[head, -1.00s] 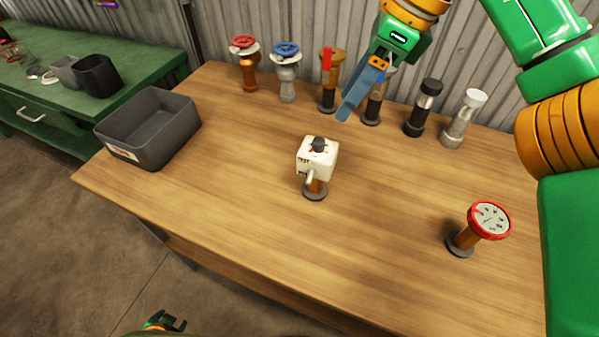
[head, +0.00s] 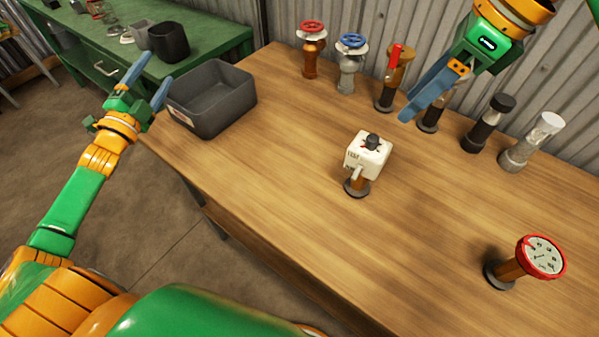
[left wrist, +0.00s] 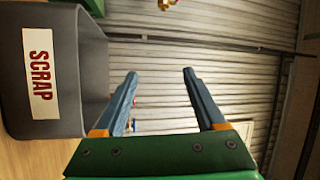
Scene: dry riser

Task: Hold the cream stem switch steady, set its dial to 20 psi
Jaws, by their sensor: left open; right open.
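The cream stem switch (head: 367,158) stands on a short stem near the middle of the wooden table, with a dark dial knob (head: 372,141) on top. The dial's marks are too small to read. My left gripper (head: 146,82) is open and empty, beside the grey bin at the table's left end, well away from the switch. Its two blue fingers also show apart in the left wrist view (left wrist: 159,95). My right gripper (head: 425,100) is open, above the table behind and to the right of the switch; its fingers overlap in this view.
A grey scrap bin (head: 211,98) sits at the table's left corner. Several risers line the back, including a red-wheel valve (head: 312,50) and a blue-wheel valve (head: 350,62). A red-rimmed gauge (head: 541,256) stands front right. The wooden table (head: 290,170) is clear around the switch.

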